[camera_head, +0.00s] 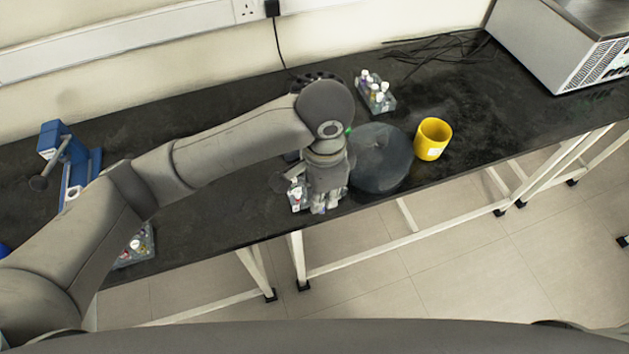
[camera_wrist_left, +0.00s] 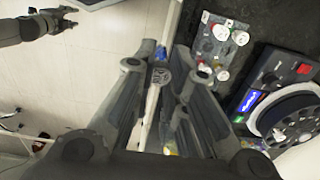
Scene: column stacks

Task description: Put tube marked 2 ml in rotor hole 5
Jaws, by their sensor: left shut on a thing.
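My left gripper (camera_head: 322,208) is low at the bench's front edge, beside a small tube rack (camera_head: 297,194). That rack (camera_wrist_left: 221,45) also shows in the wrist view, with several capped tubes. The centrifuge rotor (camera_wrist_left: 291,119) is uncovered at the right of the wrist view, with dark holes; their numbers cannot be read. My right gripper (camera_wrist_left: 58,21) is away at the upper left of the wrist view, fingers apart and empty.
A dark round body (camera_head: 382,158) stands just right of my left gripper, and a yellow mug (camera_head: 432,139) beyond it. Another tube rack (camera_head: 376,94) is farther back, another (camera_head: 136,247) at left. A blue device (camera_head: 72,165) stands far left.

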